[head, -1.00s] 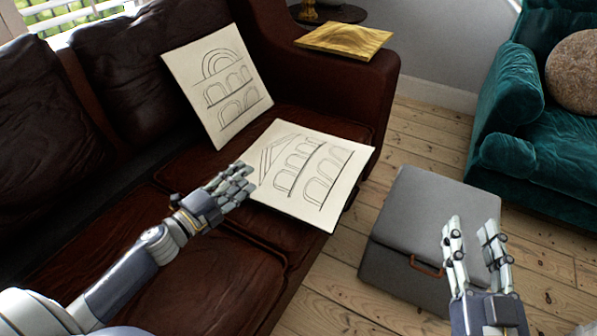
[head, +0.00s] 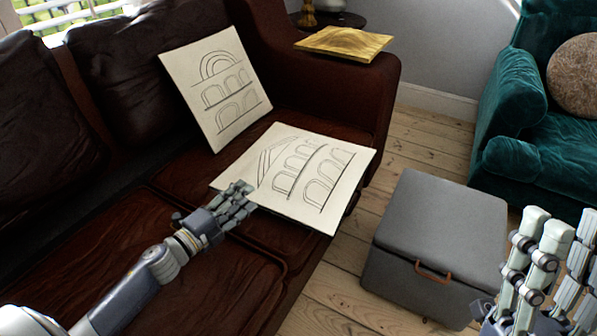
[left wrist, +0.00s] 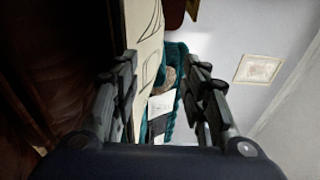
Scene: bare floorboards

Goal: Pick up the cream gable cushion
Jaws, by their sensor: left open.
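The cream gable cushion (head: 306,185) lies flat on the brown sofa's seat, its line drawing of a pointed gable and arches facing up. My left gripper (head: 243,197) is at its near left edge, overlapping that edge in the head view; I cannot tell whether they touch. In the left wrist view the left gripper (left wrist: 165,88) is open, with a cream cushion face (left wrist: 143,45) showing beyond and between its fingers, closer to the left one. My right gripper (head: 565,240) is at the lower right, large and partly cut off, its fingers apart and empty.
Another cream cushion (head: 215,90), drawn with a round arch, leans against the sofa back.

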